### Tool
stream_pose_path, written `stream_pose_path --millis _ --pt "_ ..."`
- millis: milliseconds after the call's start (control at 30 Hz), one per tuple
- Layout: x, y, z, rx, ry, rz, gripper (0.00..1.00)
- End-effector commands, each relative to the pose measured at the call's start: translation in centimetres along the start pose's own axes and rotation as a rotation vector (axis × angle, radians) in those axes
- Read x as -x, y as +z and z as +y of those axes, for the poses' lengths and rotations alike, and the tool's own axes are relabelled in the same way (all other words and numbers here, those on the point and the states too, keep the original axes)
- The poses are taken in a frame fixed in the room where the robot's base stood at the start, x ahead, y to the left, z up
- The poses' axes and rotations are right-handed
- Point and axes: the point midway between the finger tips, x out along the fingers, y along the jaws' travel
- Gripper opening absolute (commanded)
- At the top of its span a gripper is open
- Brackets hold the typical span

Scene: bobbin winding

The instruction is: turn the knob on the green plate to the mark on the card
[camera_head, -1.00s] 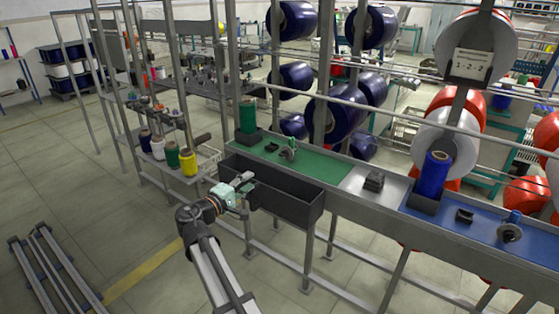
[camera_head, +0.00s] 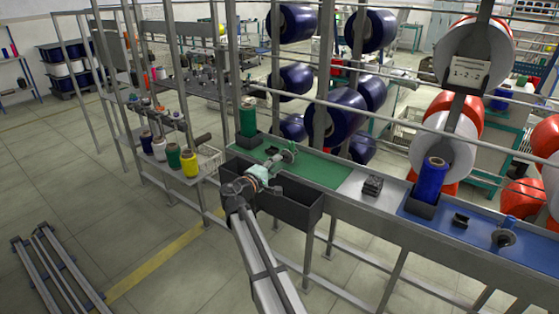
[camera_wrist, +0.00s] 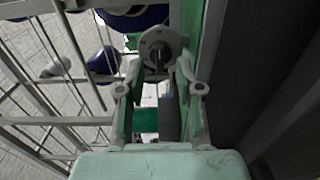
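The green plate (camera_head: 325,171) lies at the left part of the long bench in the head view. It also shows as a green strip (camera_wrist: 212,28) in the wrist view. On it is a small fitting with a round grey disc knob (camera_wrist: 158,48) with a dark slot or stem at its middle. My gripper (camera_wrist: 158,70) has its two fingers apart, pointing at the disc, one to each side; whether they touch it I cannot tell. In the head view my gripper (camera_head: 280,163) reaches over the plate and partly hides the fitting. A white card (camera_head: 469,68) hangs on a post; its marks are too small to read.
A green spool (camera_head: 248,118) stands at the plate's left end. A small dark block (camera_head: 372,185) and a blue spool (camera_head: 432,180) stand further right. A dark trough (camera_head: 290,208) runs along the bench front, below my arm. Rails and posts rise behind the bench.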

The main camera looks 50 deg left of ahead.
Motion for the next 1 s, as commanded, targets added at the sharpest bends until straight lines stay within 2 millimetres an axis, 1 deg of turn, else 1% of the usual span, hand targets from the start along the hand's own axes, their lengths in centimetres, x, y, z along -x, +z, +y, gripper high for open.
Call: stream_pose_path --millis 33,200,333,567,667,700,1000 --pt "-0.8 -0.1 0.1 0.001 0.0 -0.001 0.35" --pt "-2.1 -0.1 0.0 0.0 0.0 0.001 0.35" --pt "-2.4 0.0 0.0 0.0 0.0 0.001 0.35" --pt "-2.4 0.0 0.0 0.0 0.0 0.001 0.35" --pt "-2.4 0.0 0.0 0.0 0.0 0.0 0.04" --pt "-2.4 0.0 0.0 0.0 0.0 0.0 0.0" --pt "-2.4 0.0 0.0 0.008 0.0 0.0 0.0"
